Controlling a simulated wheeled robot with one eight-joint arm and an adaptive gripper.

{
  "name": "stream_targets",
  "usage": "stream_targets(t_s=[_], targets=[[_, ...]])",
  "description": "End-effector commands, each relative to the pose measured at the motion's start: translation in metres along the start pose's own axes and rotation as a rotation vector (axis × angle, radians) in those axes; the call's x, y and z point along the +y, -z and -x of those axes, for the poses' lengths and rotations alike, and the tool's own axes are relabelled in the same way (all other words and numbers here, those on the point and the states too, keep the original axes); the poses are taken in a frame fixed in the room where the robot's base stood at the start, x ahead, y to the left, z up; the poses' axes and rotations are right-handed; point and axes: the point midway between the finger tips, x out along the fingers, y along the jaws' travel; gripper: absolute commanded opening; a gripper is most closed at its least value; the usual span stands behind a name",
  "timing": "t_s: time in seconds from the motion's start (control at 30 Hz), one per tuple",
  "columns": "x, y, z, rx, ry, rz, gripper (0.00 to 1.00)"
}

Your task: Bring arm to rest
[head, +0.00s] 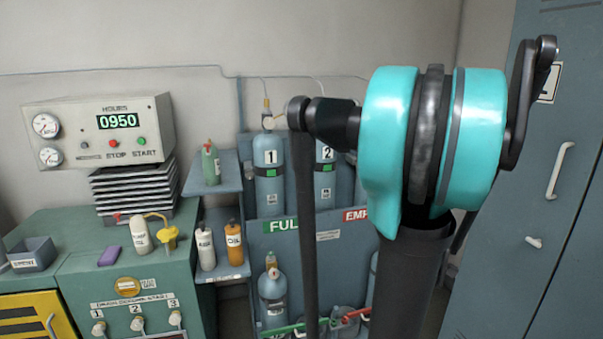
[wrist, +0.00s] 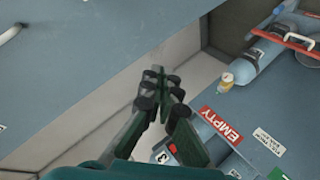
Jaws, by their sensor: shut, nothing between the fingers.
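My arm, with its teal and black links, stands raised in the right half of the head view. My gripper does not show clearly there. In the wrist view my gripper (wrist: 158,82) has its dark green fingers together, with nothing between them. The fingers point toward the pale floor and wall strip between blue surfaces. The red EMPTY sign (wrist: 221,125) lies just right of the fingers in that view; I cannot tell the distance between them.
A blue locker (head: 555,190) stands close at the right of my arm. Behind the arm is a blue cylinder rack (head: 262,246) with a cylinder marked 1 (head: 268,185). At left are a green bench (head: 75,226) and an hours panel (head: 75,118).

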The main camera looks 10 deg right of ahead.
Motion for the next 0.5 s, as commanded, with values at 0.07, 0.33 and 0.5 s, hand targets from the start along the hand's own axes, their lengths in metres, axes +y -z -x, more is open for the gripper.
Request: stream_targets(t_s=[0.07, 0.33, 0.5], targets=[[-0.043, 0.004, 0.022, -0.010, 0.105, -0.030, 0.00], [-0.176, -0.013, 0.113, -0.108, 0.483, -0.081, 0.00], [-0.242, -0.040, 0.181, -0.195, 0.712, -0.052, 0.00]])
